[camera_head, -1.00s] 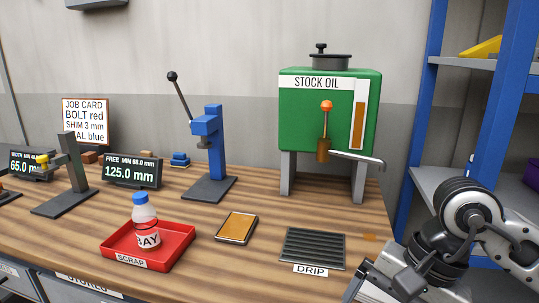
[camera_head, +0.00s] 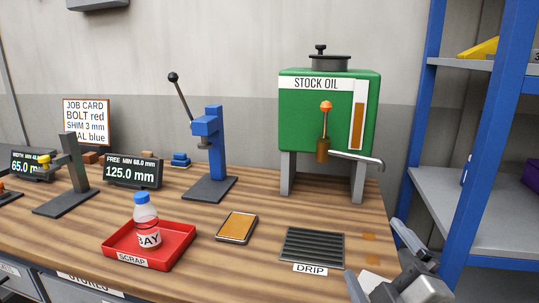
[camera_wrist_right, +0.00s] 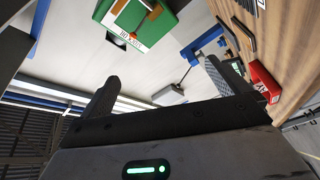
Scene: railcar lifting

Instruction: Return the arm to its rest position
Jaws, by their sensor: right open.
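My right gripper (camera_head: 383,262) shows at the lower right of the head view, in front of the bench's right end. Its two fingers are apart and nothing is between them. In the right wrist view the fingers (camera_wrist_right: 157,88) also stand apart and empty, with the room and bench tilted behind them. My left gripper is not in view.
The bench (camera_head: 190,278) carries a drip tray (camera_head: 313,245), a green stock oil tank (camera_head: 305,120), a red scrap tray (camera_head: 180,250) with a bottle (camera_head: 146,222), and a blue press (camera_head: 208,150). A blue-framed shelf (camera_head: 480,160) stands at the right.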

